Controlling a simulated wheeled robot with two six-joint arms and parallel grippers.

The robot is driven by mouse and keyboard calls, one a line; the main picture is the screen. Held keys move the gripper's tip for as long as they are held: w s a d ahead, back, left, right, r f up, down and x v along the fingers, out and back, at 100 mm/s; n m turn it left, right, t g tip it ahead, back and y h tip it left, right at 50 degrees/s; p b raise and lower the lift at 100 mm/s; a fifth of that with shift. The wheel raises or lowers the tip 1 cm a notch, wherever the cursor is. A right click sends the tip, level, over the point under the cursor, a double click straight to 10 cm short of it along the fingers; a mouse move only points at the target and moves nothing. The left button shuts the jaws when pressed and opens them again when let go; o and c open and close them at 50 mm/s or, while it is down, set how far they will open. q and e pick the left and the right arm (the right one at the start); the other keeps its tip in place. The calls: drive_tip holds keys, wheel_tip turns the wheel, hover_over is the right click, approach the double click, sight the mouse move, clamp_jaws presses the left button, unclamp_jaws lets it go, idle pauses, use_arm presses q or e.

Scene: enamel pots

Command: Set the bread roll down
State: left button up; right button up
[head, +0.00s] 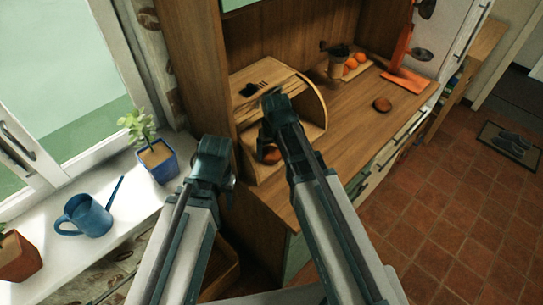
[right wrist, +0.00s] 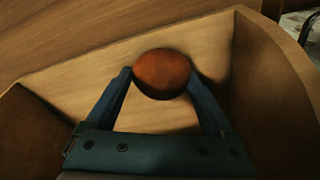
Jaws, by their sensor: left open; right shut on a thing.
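My right gripper (right wrist: 160,78) is shut on a round brown bread roll (right wrist: 162,72), with one finger on each side of it. The roll is inside the open wooden bread box (head: 313,132), low over its pale board floor (right wrist: 150,117). I cannot tell whether it touches the floor. In the head view the roll (head: 272,155) shows beside my right arm, which hides part of the box opening. My left gripper (head: 226,180) is open to the left of the box, in front of the counter; its fingers are mostly hidden.
Another brown roll (head: 382,104) lies on the wooden counter (head: 350,125). A potted plant (head: 157,160) and a blue watering can (head: 85,216) stand on the left sill.

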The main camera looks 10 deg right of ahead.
sight(274, 157)
drive_tip(key=shift+f, duration=0.15)
drive_tip(key=o, duration=1.2)
drive_tip(key=shift+o, duration=0.2)
wheel_tip(274, 157, up, 12)
drive_tip(key=s+p, duration=0.2)
drive_tip(key=p, duration=1)
drive_tip(key=s+a+g+h, duration=0.1)
drive_tip(key=s+a, duration=0.2)
drive_tip(key=s, duration=0.4)
drive_tip(key=s+a+n+g, duration=0.1)
drive_tip(key=s+a, duration=0.2)
drive_tip(key=s, duration=0.3)
drive_tip(key=shift+s+n+h, duration=0.3)
drive_tip(key=shift+s+h, duration=0.05)
drive_tip(key=shift+h, duration=0.05)
